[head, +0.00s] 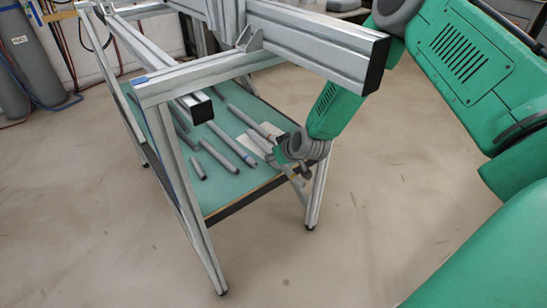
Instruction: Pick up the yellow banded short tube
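Several grey tubes lie on the green shelf (236,188) inside the metal frame. A short tube (195,165) lies near the shelf's left side, and another short tube (216,155) lies beside it. I cannot make out a yellow band on any tube, so I cannot tell which is the yellow banded one. My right gripper (284,157) is at the shelf's right edge, beside the tubes. Its fingers are too small and obscured to show whether they are open. My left gripper is out of view.
Metal beams (315,50) of the frame cross above the shelf, close to my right forearm. Frame legs (185,200) stand at the shelf's corners. Pale flat pieces (262,138) lie near the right gripper. Grey cylinders (30,55) stand at the far left. The floor in front is clear.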

